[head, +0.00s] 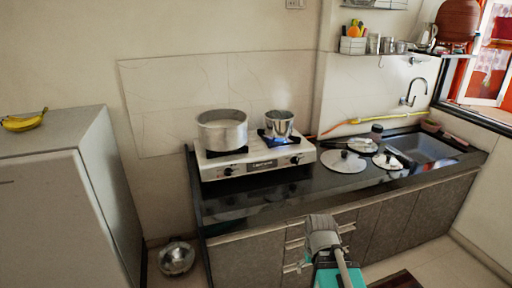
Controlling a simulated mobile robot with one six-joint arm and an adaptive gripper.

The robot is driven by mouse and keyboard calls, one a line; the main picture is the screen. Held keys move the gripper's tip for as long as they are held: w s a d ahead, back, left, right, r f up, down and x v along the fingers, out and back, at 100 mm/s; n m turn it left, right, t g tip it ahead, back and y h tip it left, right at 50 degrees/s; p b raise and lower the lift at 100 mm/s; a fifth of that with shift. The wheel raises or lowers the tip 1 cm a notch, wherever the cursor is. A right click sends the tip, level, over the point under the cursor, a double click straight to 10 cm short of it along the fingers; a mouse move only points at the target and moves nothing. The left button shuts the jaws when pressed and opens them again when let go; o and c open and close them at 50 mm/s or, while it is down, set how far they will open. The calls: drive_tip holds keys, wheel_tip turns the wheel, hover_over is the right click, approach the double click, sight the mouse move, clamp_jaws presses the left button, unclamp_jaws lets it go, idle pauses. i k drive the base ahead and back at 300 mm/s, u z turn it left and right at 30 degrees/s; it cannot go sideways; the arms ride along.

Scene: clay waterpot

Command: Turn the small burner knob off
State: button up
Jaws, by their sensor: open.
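A white two-burner gas stove (262,164) stands on the black counter. Its right front knob (295,160), below the small burner (268,139), is dark and small. Its exact angle is too small to tell. Blue flame shows under the small steel pot (279,123) on that burner. The left front knob (228,171) sits below the burner with the larger steel pot (222,130). Grey and teal parts of my arm show at the bottom centre, in front of the counter and well short of the stove. I cannot make out my gripper's fingers.
The black counter (250,203) has a bare strip before the stove. To the right lie a round lid (343,162), other cookware and a sink (422,148). A grey fridge (55,200) with bananas (23,122) stands left. A metal pot (176,258) sits on the floor.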

sight(295, 159)
drive_tip(key=z, duration=0.3)
drive_tip(key=i, duration=1.35)
drive_tip(key=u, duration=0.35)
